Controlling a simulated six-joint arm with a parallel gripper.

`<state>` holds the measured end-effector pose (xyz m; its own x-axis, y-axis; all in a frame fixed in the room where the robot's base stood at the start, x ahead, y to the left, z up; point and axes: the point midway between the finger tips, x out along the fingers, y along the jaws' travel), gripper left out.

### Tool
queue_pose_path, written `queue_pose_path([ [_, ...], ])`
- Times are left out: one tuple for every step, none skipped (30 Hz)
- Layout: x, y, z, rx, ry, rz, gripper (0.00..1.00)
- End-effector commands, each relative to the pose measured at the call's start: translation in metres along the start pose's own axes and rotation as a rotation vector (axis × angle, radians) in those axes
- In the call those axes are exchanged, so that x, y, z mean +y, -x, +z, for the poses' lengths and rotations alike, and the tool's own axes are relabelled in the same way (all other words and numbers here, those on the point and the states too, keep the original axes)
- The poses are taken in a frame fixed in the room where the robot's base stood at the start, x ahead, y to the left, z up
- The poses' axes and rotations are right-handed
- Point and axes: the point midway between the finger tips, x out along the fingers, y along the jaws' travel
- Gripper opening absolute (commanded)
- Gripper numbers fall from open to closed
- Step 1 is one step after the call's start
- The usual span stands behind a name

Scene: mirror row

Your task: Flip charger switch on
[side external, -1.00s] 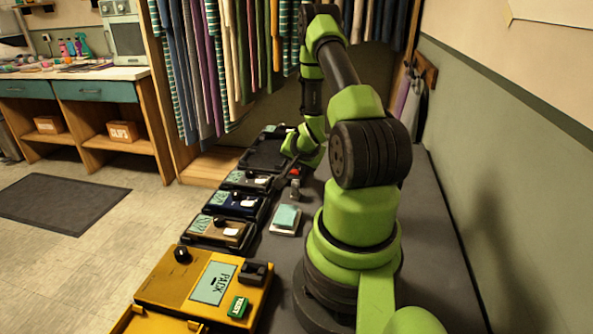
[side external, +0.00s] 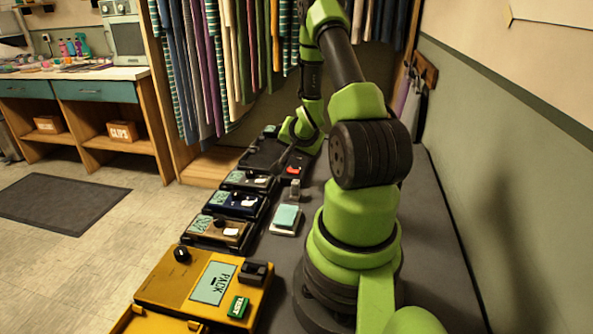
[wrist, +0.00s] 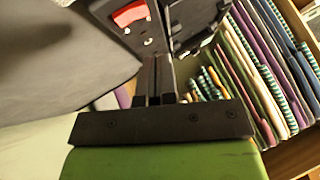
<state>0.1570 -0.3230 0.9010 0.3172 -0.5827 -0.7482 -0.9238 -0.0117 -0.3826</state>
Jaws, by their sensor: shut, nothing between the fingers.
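The charger (side external: 262,151) is the dark, low unit at the far end of the row of devices. Its red switch (side external: 293,170) is on the near right corner. In the wrist view the red rocker switch (wrist: 130,13) sits on a black panel at the top, just beyond and left of my fingertips.
Several small devices with screens, such as a blue one (side external: 236,203), line the left table edge towards a yellow unit (side external: 200,285). A small grey block (side external: 295,188) and a pale pad on a white base (side external: 286,218) stand nearby. Hanging clothes (side external: 235,60) are behind.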

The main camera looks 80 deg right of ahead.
Motion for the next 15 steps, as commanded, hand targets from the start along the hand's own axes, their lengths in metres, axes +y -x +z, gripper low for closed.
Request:
queue_pose_path([
  [-0.003,0.004,-0.003,0.003,0.002,-0.003,0.00],
  [-0.005,0.006,-0.005,0.003,0.001,-0.002,0.00],
  [-0.007,0.009,-0.007,0.003,0.002,-0.003,0.00],
  [-0.009,0.011,-0.009,0.003,0.001,-0.002,0.00],
  [-0.010,0.013,-0.010,0.003,0.002,-0.002,0.00],
  [-0.012,0.015,-0.011,0.003,0.001,-0.002,0.00],
  [-0.013,0.017,-0.013,0.003,0.001,-0.002,0.00],
  [-0.014,0.018,-0.013,0.002,0.002,-0.002,0.00],
  [-0.015,0.019,-0.014,0.001,0.001,-0.001,0.00],
  [-0.015,0.020,-0.014,0.001,0.001,-0.001,0.00],
  [-0.015,0.021,-0.015,0.000,0.001,-0.001,0.00],
  [-0.015,0.021,-0.015,0.000,0.001,-0.001,0.00],
  [-0.015,0.021,-0.015,0.000,0.001,-0.001,0.00],
  [-0.015,0.021,-0.015,0.000,0.001,0.000,0.00],
  [-0.015,0.021,-0.015,0.000,0.001,0.000,0.00],
])
